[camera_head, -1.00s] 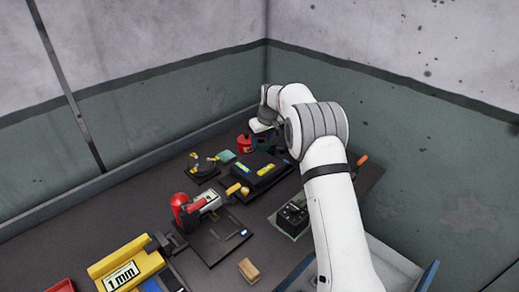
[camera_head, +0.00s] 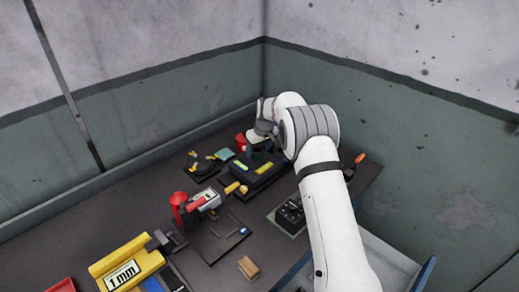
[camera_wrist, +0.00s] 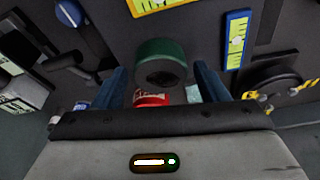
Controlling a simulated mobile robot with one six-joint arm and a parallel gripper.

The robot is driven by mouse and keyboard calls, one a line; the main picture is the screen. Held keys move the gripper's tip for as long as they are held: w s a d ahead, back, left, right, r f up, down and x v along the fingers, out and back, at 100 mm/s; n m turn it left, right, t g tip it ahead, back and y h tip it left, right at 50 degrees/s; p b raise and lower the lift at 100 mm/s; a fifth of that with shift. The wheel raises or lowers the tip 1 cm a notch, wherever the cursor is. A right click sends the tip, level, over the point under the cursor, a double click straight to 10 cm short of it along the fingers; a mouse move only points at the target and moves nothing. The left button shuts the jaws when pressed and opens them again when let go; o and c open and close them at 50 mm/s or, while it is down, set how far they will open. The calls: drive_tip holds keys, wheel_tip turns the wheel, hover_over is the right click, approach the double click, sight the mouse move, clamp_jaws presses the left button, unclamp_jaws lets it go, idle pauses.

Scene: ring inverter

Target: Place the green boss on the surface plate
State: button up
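The green boss (camera_wrist: 160,60) is a dark green cylinder with a round hole in its face. In the wrist view it sits between and just past the blue fingers of my gripper (camera_wrist: 160,82), with a gap showing on both sides. My gripper is open. In the head view my gripper (camera_head: 258,140) is low over the back of the bench, and I cannot clearly pick out the boss there. A flat dark plate (camera_head: 228,243) lies mid-bench; I cannot tell whether it is the surface plate.
A black block with yellow and green strips (camera_head: 258,178) lies in front of my gripper. A red container (camera_head: 240,142) stands close to its left; red also shows beneath the boss in the wrist view (camera_wrist: 150,99). A red-topped tool (camera_head: 180,205) and a yellow box (camera_head: 125,268) are nearer.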

drive_tip(key=shift+o, duration=0.4)
drive_tip(key=shift+r, duration=0.15)
drive_tip(key=shift+r, duration=0.2)
drive_tip(key=s+d+r+m+b, duration=0.1)
drive_tip(key=s+d+r, duration=0.2)
drive_tip(key=s+r, duration=0.45)
drive_tip(key=s+d+r+m+b, duration=0.1)
drive_tip(key=s+d+r+b, duration=0.2)
drive_tip(key=r, duration=0.7)
drive_tip(key=s+d+r+m+h+p, duration=0.15)
drive_tip(key=s+d, duration=0.25)
drive_tip(key=s, duration=0.8)
drive_tip(key=s+d+r+m, duration=0.2)
drive_tip(key=s+d, duration=0.2)
drive_tip(key=s, duration=0.9)
drive_tip(key=s+d+f+m, duration=0.1)
drive_tip(key=s+f, duration=0.4)
drive_tip(key=s, duration=0.7)
drive_tip(key=shift+s+d+t, duration=0.3)
drive_tip(key=shift+s+d, duration=0.05)
drive_tip(key=shift+d, duration=0.3)
